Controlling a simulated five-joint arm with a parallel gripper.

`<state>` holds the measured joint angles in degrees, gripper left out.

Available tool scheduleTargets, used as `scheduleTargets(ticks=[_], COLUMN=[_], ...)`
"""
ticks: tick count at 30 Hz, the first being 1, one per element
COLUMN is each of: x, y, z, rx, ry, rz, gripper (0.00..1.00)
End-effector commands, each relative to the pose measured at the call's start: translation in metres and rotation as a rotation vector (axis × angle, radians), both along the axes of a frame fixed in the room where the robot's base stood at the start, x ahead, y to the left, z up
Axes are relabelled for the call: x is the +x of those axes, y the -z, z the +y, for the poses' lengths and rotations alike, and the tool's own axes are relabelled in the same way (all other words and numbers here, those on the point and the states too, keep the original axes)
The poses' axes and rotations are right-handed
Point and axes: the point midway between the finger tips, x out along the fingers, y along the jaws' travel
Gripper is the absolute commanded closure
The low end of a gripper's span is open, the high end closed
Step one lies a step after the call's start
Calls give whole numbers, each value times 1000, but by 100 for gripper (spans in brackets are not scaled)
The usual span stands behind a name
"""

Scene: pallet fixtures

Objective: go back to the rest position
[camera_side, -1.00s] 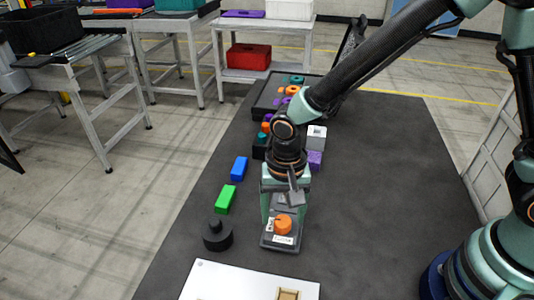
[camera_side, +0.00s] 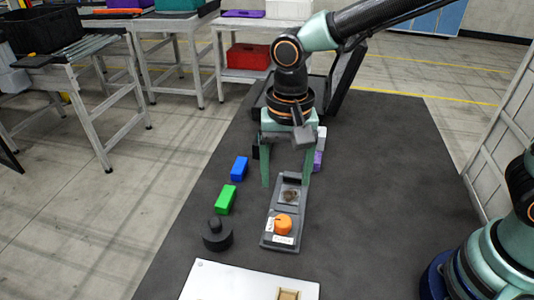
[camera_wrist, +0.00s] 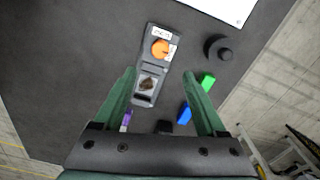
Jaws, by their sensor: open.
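My gripper (camera_side: 286,172) is open and empty, with its two green fingers pointing down above the mat. It hangs just over the far end of a grey fixture plate (camera_side: 268,238) and looks clear of it. In the wrist view, my gripper (camera_wrist: 165,85) has its fingers spread wide, with the fixture plate (camera_wrist: 151,68) between and beyond them. The plate holds an orange round part (camera_side: 283,224) at its near end and a square pocket with a brownish piece (camera_side: 290,195) toward its far end.
A blue block (camera_side: 239,168), a green block (camera_side: 226,199) and a black knobbed cylinder (camera_side: 217,235) stand left of the plate. A white board (camera_side: 235,283) lies in front. Purple and white blocks are partly hidden behind my gripper. The mat's right side (camera_side: 390,200) is clear.

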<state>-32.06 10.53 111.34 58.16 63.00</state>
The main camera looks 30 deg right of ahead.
Motion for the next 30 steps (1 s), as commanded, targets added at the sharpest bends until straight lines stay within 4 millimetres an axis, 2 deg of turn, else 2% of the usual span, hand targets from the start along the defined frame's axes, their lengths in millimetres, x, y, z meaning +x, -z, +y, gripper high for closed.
scheduleTargets(ticks=[5, 8, 13, 21, 25, 30], x=[2, 6, 4, -17, -28, -36], y=[-8, -23, -54, -83, -88, -90], z=[-10, -32, -85, -161, -185, -200], rx=[12, 32, 48, -23, -78, -125], ry=[-19, -62, -183, -384, -461, -517], rz=[-21, -66, -185, -377, -438, -476], gripper=[26, 26, 26, 26, 26, 26])
